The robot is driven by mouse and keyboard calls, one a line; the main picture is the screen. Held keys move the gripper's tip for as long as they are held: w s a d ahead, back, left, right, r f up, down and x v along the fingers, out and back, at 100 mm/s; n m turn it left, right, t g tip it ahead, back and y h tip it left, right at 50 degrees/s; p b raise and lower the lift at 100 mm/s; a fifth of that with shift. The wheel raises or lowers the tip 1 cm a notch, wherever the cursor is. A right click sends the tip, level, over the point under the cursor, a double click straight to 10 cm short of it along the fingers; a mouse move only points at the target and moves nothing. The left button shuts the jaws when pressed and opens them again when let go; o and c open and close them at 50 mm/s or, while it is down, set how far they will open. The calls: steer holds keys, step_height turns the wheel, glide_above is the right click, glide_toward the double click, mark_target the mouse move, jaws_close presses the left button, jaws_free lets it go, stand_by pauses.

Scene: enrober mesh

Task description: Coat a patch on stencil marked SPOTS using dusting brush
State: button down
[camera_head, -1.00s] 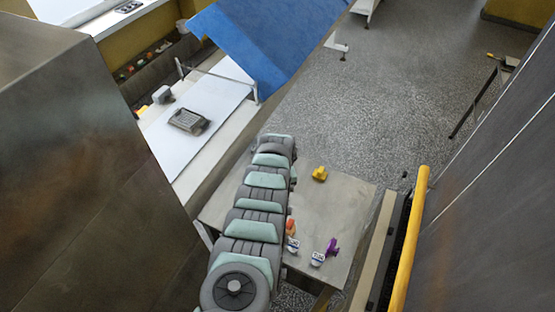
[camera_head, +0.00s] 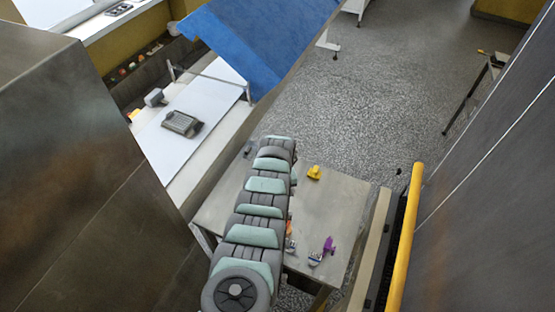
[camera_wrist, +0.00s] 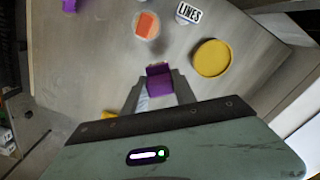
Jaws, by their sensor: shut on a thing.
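My gripper (camera_wrist: 158,96) is shut on a purple thing (camera_wrist: 159,82) in the wrist view. The thing is blocky, and a pale patch shows beside it near the left finger; I cannot tell whether it is the dusting brush. In the head view my own arm hides the gripper. A white label reading LINES (camera_wrist: 188,12) stands at the top of the wrist view. No label reading SPOTS is legible.
The grey table (camera_head: 325,205) also bears an orange block on a pale round base (camera_wrist: 146,25), a yellow disc (camera_wrist: 211,58) and a yellow item (camera_head: 314,173). A yellow rail (camera_head: 405,240) runs along the right.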

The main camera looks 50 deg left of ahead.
steer(key=shift+w+d, duration=0.1)
steer(key=shift+w+d+f, duration=0.15)
steer(key=shift+w+d, duration=0.2)
steer(key=shift+d, duration=0.05)
steer(key=shift+w, duration=0.1)
steer(key=shift+w+d, duration=0.3)
steer(key=shift+d+f, duration=0.1)
steer(key=shift+d, duration=0.05)
steer(key=shift+w, duration=0.2)
steer(key=shift+w+d+f+m, duration=0.25)
steer(key=shift+w+d+m, duration=0.15)
steer(key=shift+w+d, duration=0.55)
